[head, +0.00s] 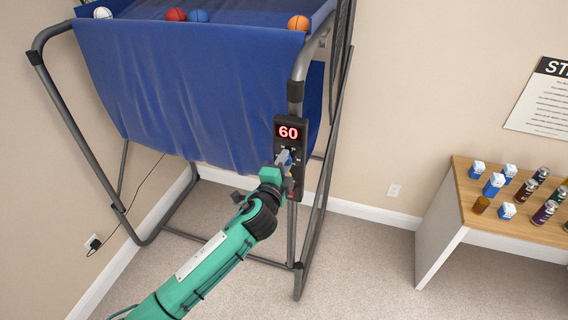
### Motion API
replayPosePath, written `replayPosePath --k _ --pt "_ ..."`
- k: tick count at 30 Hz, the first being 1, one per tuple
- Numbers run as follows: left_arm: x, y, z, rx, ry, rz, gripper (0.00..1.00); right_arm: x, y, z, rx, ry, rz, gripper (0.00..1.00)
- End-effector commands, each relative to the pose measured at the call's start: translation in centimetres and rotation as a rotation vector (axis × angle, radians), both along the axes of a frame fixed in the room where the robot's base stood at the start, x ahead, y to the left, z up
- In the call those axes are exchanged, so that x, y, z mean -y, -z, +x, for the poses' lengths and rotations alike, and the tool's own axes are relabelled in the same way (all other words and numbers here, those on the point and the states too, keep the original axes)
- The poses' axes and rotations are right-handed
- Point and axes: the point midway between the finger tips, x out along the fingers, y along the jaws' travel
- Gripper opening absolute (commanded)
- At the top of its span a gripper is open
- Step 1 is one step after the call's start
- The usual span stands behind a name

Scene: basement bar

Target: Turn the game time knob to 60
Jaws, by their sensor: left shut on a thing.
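The game's black control panel (302,131) is fixed to the front right post of the arcade basketball frame. Its red display (288,132) reads 60. My left gripper (283,161) is at the panel just below the display, shut on the game time knob. The knob is mostly hidden behind the gripper, so its pointer cannot be read. Small white marks show on the panel around the fingertips. My right gripper is not in the view.
The blue cloth ramp (190,85) hangs between grey tube posts, with several small balls on top, one an orange ball (298,23). A wooden-topped table (462,185) with small boxes and cans stands at the right. Carpet between is clear.

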Motion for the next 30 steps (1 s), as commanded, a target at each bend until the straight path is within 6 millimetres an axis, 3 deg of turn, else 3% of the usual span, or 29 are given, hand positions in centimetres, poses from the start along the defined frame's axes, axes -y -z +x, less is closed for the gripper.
replayPosePath --k 5,6,9,20,25,30 --pt "0.0 0.2 0.0 -0.002 0.0 0.0 0.07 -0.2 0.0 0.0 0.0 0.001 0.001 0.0" --pt "0.0 0.2 0.0 -0.002 0.0 0.0 0.34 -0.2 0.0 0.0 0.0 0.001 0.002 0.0" --pt "0.0 0.1 0.0 -0.002 0.0 0.0 0.52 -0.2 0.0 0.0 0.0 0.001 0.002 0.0" --pt "-0.1 0.1 -0.3 0.0 0.0 -0.001 0.52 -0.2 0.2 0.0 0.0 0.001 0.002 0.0" --pt "-0.7 0.4 -2.0 0.0 0.001 -0.001 0.52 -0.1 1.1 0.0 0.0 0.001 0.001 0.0" --pt "-1.6 0.5 -5.0 0.0 0.002 -0.001 0.52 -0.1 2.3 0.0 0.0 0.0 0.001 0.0"
